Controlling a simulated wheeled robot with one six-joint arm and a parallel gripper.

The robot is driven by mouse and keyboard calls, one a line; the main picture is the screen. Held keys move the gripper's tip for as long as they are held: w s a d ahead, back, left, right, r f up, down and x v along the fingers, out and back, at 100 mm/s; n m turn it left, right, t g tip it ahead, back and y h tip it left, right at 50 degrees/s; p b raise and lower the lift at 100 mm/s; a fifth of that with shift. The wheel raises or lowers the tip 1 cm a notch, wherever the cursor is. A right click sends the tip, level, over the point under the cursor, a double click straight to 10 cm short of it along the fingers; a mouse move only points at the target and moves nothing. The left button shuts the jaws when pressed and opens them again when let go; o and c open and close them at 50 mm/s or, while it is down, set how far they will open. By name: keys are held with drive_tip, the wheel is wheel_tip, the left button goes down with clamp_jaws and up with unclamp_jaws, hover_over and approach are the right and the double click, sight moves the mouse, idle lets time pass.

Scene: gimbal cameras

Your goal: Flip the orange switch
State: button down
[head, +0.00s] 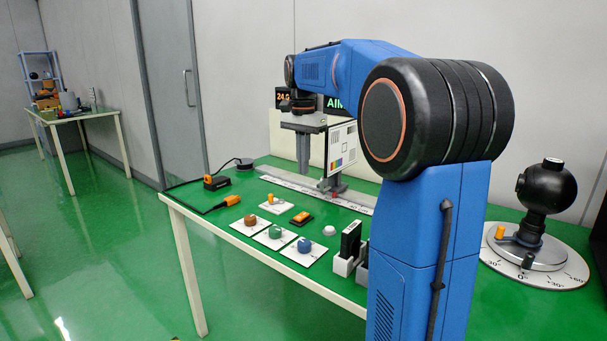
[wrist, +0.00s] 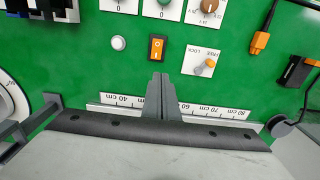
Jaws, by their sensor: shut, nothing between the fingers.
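The orange rocker switch (head: 301,218) sits in a dark housing on the green table, behind the row of knob plates. In the wrist view the orange switch (wrist: 157,47) is upright near the top middle, with small white marks on its face. My gripper (head: 303,172) is shut and empty, pointing down above the table near the ruler rail. In the wrist view my gripper (wrist: 160,79) shows its closed fingertips just below the switch in the picture. A gap of green shows between them, and they do not appear to touch.
A free/lock lever (wrist: 204,66) and a white button (wrist: 118,43) flank the switch. Brown, green and blue knobs (head: 276,232) stand nearby. The ruler rail (head: 330,192) carries a chart board (head: 341,148). A black ball-shaped device (head: 548,187) stands at the right.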

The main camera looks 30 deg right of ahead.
sight(304, 213)
wheel_tip(304, 213, down, 12)
drive_tip(key=shift+f, duration=0.1)
idle(0.4)
drive_tip(key=shift+d+f, duration=0.1)
drive_tip(key=shift+f+y, duration=0.15)
drive_tip(key=shift+y, duration=0.15)
idle(0.3)
drive_tip(key=shift+s+a+r, duration=0.25)
drive_tip(key=shift+a+r, duration=0.2)
drive_tip(key=shift+a, duration=0.25)
drive_tip(key=shift+r, duration=0.1)
wheel_tip(304, 213, up, 14)
drive_tip(key=d, duration=0.2)
drive_tip(key=shift+w+f, duration=0.2)
drive_tip(key=shift+w, duration=0.2)
